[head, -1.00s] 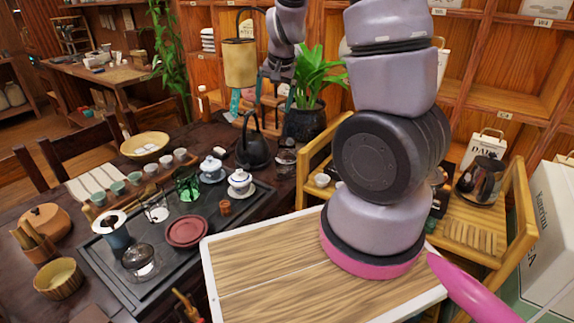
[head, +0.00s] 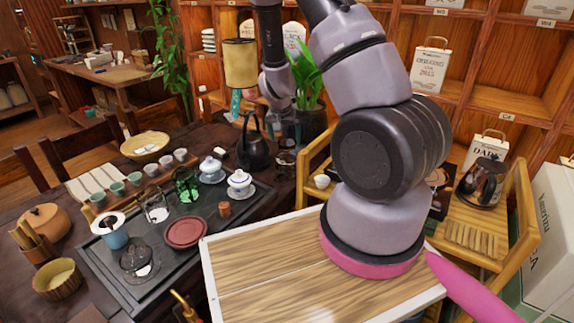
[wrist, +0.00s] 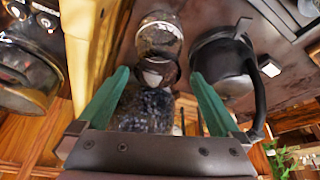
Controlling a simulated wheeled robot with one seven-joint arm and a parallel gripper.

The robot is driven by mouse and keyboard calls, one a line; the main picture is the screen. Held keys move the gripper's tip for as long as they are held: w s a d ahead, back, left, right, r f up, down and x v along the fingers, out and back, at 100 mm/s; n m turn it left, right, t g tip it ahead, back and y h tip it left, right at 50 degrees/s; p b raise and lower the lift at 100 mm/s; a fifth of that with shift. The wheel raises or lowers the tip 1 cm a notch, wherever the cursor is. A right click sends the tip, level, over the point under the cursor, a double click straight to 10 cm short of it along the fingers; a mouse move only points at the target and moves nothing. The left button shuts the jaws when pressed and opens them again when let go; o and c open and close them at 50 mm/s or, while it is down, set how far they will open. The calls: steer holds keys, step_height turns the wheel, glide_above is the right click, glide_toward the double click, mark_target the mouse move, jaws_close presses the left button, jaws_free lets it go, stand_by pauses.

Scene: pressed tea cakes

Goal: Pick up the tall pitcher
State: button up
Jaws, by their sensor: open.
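A clear glass pitcher (head: 286,158) with a dark rim stands on the dark table, right of the black kettle (head: 252,150). I take it to be the tall pitcher. In the wrist view a glass vessel (wrist: 158,38) shows beyond and between my fingertips, which do not touch it. My gripper (wrist: 160,80) is open and empty, its two teal fingers spread. The kettle (wrist: 222,70) is just right of the right finger in the wrist view.
A potted plant (head: 308,122) stands behind the pitcher. A wooden shelf (head: 478,235) with a glass coffee pot (head: 483,182) is to the right. A dark tea tray (head: 190,265) with several wares lies left. A light wooden board (head: 270,275) is in front.

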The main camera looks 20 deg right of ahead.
mark_target(287, 144)
steer(key=x, duration=0.5)
steer(key=shift+w+d, duration=0.15)
steer(key=shift+d, duration=0.15)
jaws_close()
steer(key=shift+r, duration=0.15)
